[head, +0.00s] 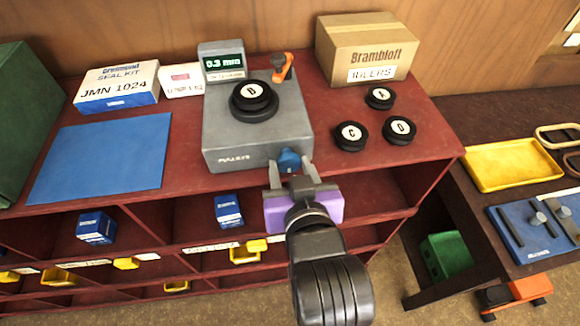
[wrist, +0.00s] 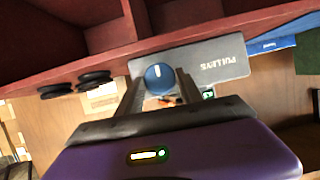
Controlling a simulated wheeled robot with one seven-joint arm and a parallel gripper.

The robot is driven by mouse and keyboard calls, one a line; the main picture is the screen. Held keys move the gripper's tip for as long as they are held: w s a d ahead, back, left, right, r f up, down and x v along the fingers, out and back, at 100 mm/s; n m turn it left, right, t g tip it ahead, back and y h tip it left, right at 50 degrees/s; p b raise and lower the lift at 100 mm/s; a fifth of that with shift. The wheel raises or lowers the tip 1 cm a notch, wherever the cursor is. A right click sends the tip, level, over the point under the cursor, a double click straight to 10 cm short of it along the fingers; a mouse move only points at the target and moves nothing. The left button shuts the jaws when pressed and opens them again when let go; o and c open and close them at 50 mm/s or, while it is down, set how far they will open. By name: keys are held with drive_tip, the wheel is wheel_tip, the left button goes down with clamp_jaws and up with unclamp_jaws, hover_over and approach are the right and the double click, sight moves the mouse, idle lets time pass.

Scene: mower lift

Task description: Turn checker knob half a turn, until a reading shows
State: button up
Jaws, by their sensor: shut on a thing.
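The grey checker (head: 225,140), marked PULLEYS, stands on the red shelf top. A black pulley marked D (head: 252,100) sits on it. Its display (head: 224,62) is lit green and appears to read 0.3 mm. The blue checker knob (head: 289,159) is on the front face at the lower right. My gripper (head: 291,170) reaches it from the front and is shut on it. In the wrist view the knob (wrist: 159,78) sits between both fingers, with a pale pointer line on its face. An orange lever or clamp (head: 282,67) stands at the checker's back right.
Black pulleys A (head: 380,97), C (head: 350,136) and D (head: 399,130) lie right of the checker. A Brambloft carton (head: 367,50) stands behind them. A blue mat (head: 100,157) and a seal kit box (head: 117,85) are at left. Shelf compartments (head: 345,190) open below.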

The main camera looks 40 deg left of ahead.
drive_tip(key=shift+f+g, duration=0.15)
drive_tip(key=shift+g, duration=0.15)
idle(0.4)
drive_tip(key=o, duration=1.4)
drive_tip(key=b+v, duration=0.1)
drive_tip(key=v, duration=0.6)
drive_tip(key=shift+s+d+b, duration=0.2)
drive_tip(key=shift+d+b, duration=0.1)
drive_tip(key=shift+d, duration=0.05)
